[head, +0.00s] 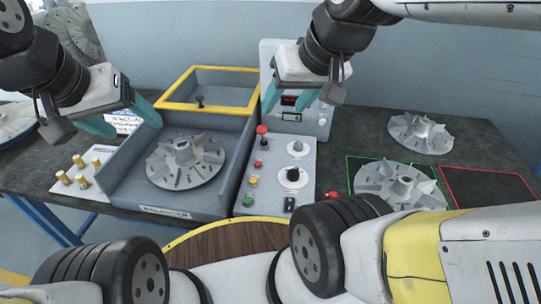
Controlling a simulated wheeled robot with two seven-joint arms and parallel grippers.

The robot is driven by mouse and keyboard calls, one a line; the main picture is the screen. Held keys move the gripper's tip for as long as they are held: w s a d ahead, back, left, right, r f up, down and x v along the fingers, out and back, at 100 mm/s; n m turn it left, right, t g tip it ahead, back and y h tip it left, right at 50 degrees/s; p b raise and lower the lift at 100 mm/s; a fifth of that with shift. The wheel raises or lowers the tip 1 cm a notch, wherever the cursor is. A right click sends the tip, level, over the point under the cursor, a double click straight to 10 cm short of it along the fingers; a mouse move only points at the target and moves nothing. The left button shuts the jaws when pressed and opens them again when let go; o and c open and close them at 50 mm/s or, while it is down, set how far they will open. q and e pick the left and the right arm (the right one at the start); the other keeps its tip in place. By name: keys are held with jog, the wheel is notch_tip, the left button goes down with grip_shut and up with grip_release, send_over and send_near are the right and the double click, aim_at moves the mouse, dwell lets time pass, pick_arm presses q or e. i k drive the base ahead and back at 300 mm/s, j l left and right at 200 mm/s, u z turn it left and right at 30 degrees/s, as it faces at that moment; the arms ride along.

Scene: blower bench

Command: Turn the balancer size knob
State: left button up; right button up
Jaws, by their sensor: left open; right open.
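The balancer's grey control panel (271,194) stands right of the balancing bay. It carries a black rotary knob (293,174) on a white dial and a paler round knob (298,147) above it. The labels are too small to read, so I cannot tell which is the size knob. My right gripper (288,100) is open and empty, above and behind the panel, in front of the upright display box. It touches neither knob. My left gripper (124,118) is open and empty, over the left side of the bay.
A finned rotor (185,160) sits in the bay, under a raised yellow-framed cover (207,87). A red-topped stick (262,131) and coloured buttons are on the panel. Brass weights (82,181) stand left. Rotors lie at right, one in the green outline (400,186); the red outline (488,186) is empty.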

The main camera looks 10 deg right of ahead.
aim_at(293, 175)
jog(key=j+z, duration=0.1)
jog(key=j, duration=0.2)
jog(key=k+j, duration=0.15)
jog(key=j, duration=0.2)
jog(key=k+j+z, duration=0.15)
jog(key=j, duration=0.15)
jog(key=i+j+z, duration=0.2)
jog(key=i+j, duration=0.25)
jog(key=i+z, duration=0.1)
jog(key=z, duration=1.3)
